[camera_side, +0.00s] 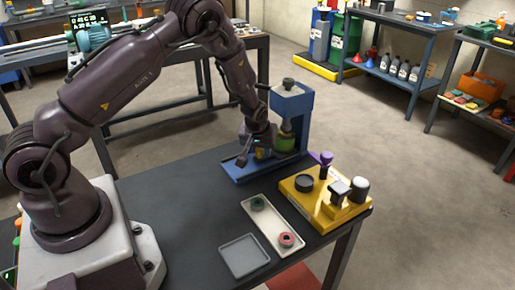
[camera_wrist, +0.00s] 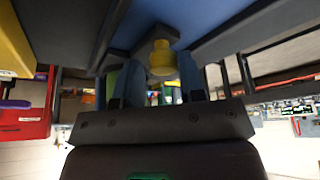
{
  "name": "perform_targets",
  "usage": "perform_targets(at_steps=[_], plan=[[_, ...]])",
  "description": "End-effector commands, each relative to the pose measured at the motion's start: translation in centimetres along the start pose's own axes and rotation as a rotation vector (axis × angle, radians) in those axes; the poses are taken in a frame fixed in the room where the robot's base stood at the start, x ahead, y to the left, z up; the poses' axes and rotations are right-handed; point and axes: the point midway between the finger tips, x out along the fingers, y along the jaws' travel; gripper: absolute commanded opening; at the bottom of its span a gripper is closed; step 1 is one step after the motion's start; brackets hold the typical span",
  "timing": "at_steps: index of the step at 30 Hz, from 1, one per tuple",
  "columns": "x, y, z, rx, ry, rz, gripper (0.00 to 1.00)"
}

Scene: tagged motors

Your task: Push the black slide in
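My gripper (camera_side: 250,156) is low at the left front of a blue press-like stand (camera_side: 303,118), just above its blue base. In the wrist view my gripper (camera_wrist: 153,88) has its two fingers spread apart. A yellow round knob (camera_wrist: 162,58) on a grey block shows beyond and between the fingertips; I see no clear contact. A green cylinder (camera_side: 285,141) stands inside the blue stand. I cannot clearly pick out the black slide; it may be partly hidden by my gripper and the stand.
A yellow fixture (camera_side: 318,212) with black parts and a purple knob (camera_side: 325,158) sits to the right. A beige tray (camera_side: 268,224) holds a green ring and a red ring. A grey tray (camera_side: 244,256) lies in front. The dark table left of them is clear.

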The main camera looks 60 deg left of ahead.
Motion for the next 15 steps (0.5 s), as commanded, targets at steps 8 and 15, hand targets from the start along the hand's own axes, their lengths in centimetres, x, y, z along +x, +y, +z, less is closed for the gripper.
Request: perform_targets(at_steps=[8, 15], plan=[[-0.1, 0.0, 0.1, 0.001, -0.004, -0.001, 0.53], [-1.7, 0.1, 0.1, 0.002, -0.002, 0.0, 0.53]])
